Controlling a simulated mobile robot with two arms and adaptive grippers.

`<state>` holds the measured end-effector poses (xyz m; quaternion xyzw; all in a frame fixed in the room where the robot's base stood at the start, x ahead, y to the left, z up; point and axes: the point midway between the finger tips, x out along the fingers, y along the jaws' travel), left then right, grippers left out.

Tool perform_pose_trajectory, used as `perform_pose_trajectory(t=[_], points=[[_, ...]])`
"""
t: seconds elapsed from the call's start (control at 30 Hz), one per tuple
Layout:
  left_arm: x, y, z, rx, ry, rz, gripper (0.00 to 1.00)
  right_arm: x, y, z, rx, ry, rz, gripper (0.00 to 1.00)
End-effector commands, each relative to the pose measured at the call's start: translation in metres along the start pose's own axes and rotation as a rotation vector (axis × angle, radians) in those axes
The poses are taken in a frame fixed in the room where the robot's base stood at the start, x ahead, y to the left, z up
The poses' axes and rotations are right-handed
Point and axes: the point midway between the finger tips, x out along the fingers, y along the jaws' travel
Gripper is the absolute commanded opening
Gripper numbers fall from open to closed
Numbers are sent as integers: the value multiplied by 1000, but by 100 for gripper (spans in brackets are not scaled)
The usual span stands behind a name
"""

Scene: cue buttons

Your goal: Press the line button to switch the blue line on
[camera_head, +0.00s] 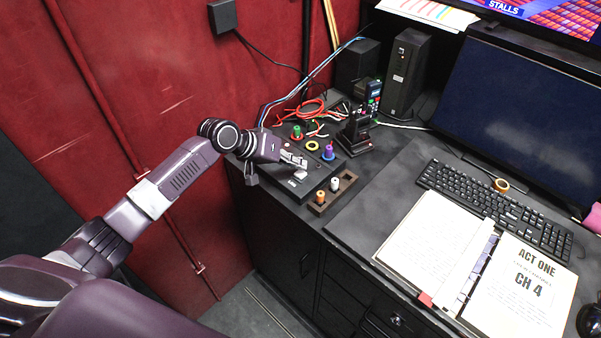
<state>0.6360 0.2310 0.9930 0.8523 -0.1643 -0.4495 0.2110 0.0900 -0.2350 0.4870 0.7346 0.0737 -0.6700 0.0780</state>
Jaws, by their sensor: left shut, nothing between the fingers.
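A low black panel (329,171) lies on the dark desktop near the red wall. On it or beside it stand a green knob on a red base (297,133), a yellow ring (313,146) and a purple knob on a blue base (328,152). I cannot tell from their size which one is the line button. My left gripper (300,167) is shut and empty, low over the panel, left of the purple knob. The gripper hides part of the panel under it. My right gripper is not in view.
A brown tray (318,209) with orange and white pegs sits in front of the panel. A handheld radio (372,96) on a black stand and red cables (303,110) are behind. A keyboard (490,205), monitor (530,100) and open binder (425,245) fill the right.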

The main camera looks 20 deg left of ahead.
Motion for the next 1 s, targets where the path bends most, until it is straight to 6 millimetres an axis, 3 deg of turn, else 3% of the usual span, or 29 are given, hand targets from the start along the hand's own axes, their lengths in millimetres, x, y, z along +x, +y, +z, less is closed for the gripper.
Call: perform_pose_trajectory(t=[1.0], points=[[5, -4, 4, 0, 0, 0, 0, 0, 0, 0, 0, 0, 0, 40]])
